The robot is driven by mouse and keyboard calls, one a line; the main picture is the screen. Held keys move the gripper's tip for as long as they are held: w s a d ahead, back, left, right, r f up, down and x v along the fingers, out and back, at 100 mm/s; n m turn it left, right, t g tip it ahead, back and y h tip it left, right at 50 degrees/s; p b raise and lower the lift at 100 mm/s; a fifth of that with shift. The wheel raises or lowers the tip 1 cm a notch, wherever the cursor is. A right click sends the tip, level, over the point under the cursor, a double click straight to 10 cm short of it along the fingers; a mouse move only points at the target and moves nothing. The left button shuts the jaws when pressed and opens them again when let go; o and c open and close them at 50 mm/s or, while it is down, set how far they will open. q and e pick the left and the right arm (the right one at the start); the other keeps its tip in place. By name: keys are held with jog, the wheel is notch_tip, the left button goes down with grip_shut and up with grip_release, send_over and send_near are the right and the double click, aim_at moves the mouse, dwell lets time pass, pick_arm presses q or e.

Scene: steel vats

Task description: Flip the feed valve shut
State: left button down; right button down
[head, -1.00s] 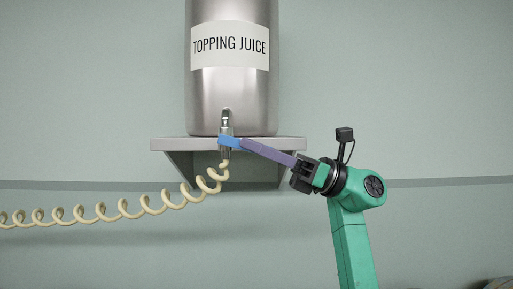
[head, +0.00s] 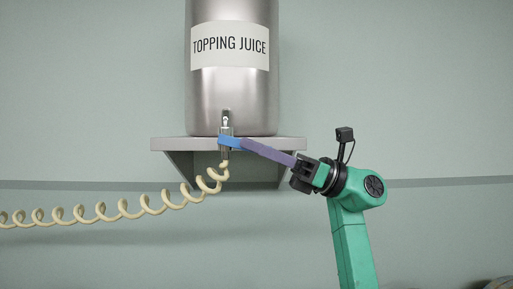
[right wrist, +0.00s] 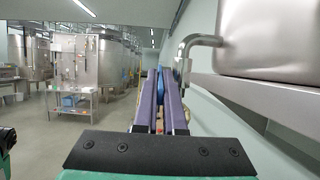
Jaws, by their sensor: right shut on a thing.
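The feed valve is a small steel tap (head: 226,124) at the foot of a steel vat (head: 232,96) labelled "TOPPING JUICE". Its blue handle (head: 229,141) lies across the tap, pointing right in the head view. My right gripper (head: 243,145) reaches in from the right with long purple fingers. They are shut on the blue handle and hide its right end. In the right wrist view the blue handle (right wrist: 177,88) shows between the fingers, beside a bent steel pipe (right wrist: 190,48).
The vat stands on a grey wall shelf (head: 285,143). A coiled cream hose (head: 150,207) hangs from under the tap and runs off left. The wall around the arm is clear. In the right wrist view, a steel table (right wrist: 72,97) and large vats (right wrist: 112,60) stand farther off.

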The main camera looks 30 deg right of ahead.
notch_tip(320, 180, up, 2)
jog(key=g+h+p, duration=0.1)
jog(key=h+p, duration=0.1)
jog(key=p, duration=0.3)
jog(key=shift+d+r, duration=0.1)
jog(key=shift+s+h, duration=0.1)
jog(key=shift+h, duration=0.3)
jog(key=shift+f, duration=0.3)
jog(key=c, duration=1)
grip_release()
